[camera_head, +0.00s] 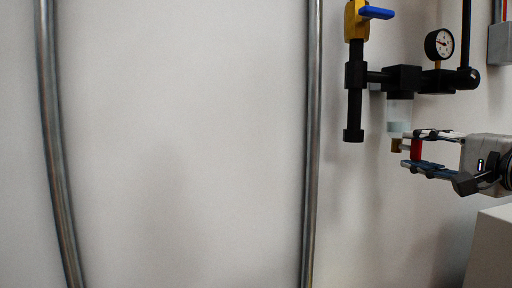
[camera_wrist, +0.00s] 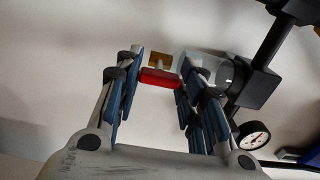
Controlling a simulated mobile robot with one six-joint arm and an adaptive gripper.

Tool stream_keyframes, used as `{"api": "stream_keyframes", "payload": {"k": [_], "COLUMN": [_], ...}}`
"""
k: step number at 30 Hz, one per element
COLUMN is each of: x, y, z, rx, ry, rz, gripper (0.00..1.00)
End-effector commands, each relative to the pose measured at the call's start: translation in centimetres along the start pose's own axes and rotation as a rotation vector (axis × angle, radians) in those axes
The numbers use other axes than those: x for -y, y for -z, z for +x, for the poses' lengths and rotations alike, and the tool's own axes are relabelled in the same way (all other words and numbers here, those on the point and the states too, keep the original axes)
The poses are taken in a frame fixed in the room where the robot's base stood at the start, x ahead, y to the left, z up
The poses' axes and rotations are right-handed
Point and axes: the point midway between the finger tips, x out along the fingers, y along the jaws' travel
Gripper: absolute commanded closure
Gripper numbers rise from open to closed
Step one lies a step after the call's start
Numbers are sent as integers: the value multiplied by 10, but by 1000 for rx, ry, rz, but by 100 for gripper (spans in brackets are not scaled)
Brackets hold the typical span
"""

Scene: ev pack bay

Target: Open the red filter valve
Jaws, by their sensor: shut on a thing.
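The red filter valve handle (camera_head: 416,149) is at the bottom of the filter, beside a small brass fitting (camera_head: 397,145). It also shows in the wrist view as a red bar (camera_wrist: 160,78) with the brass part (camera_wrist: 160,61) behind it. The clear filter bowl (camera_head: 399,113) hangs above under a black head. My gripper (camera_head: 417,149) comes in from the right, with its fingers above and below the red handle. It is shut on the handle. In the wrist view my gripper (camera_wrist: 158,85) has a finger at each end of the red bar.
A pressure gauge (camera_head: 439,44) stands on the black pipe at upper right. A yellow valve with a blue lever (camera_head: 377,12) is above left. Two metal conduits run down the wall at left. A pale box (camera_head: 495,240) is at lower right. The wall between is clear.

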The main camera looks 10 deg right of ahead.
Motion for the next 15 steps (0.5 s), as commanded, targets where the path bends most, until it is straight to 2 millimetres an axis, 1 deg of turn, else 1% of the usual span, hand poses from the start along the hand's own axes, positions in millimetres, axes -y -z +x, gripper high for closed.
{"api": "stream_keyframes", "payload": {"k": [5,6,15], "x": [0,0,0], "y": [0,0,0], "z": [0,0,0], "rx": [0,0,0], "ry": [-1,-1,0], "rz": [-2,-2,0], "gripper": [88,62,43]}}
